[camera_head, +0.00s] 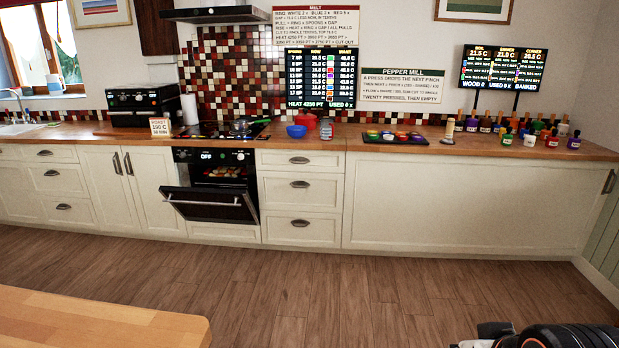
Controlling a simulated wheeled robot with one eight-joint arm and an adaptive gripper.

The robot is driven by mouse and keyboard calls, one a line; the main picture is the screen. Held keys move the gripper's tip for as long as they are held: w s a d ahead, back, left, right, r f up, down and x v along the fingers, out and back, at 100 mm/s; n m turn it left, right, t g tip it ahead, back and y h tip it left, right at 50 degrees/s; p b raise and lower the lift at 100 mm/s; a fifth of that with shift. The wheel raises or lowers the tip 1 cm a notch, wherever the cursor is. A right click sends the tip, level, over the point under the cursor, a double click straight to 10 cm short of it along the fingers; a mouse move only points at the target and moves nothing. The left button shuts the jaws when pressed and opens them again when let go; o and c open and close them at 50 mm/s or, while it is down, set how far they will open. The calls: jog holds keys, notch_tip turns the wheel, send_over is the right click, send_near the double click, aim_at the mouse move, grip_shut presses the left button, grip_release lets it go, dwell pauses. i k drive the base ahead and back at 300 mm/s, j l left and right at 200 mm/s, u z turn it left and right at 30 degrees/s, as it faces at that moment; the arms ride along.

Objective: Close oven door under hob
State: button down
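The oven (214,157) is built into the white cabinets under the hob (222,130). Its black door (212,212) hangs partly open, tilted out and down into the room. A pale bar handle (203,203) runs along the door's outer edge. Pale food shows on a rack inside the lit oven, and the panel above reads OFF. Part of my arm (545,337) shows at the bottom right corner, well away from the door. My gripper's fingers are not visible.
A wooden island top (95,322) fills the bottom left corner. The wooden floor (300,295) between island and cabinets is clear. Pans, bowls, a tray (395,137) and several small bottles stand on the long counter (440,146). Drawers (300,187) adjoin the oven's right side.

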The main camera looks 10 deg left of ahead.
aim_at(212, 211)
jog(key=i+u, duration=0.1)
jog(key=i, duration=0.45)
jog(key=i+u, duration=0.1)
jog(key=i, duration=0.4)
jog(key=i+l+u, duration=0.1)
jog(key=i, duration=0.45)
jog(key=i+l+u, duration=0.15)
jog(key=i, duration=0.35)
jog(key=i+j+u, duration=0.4)
jog(key=i, duration=0.55)
jog(key=i+u, duration=0.4)
jog(key=i, duration=0.55)
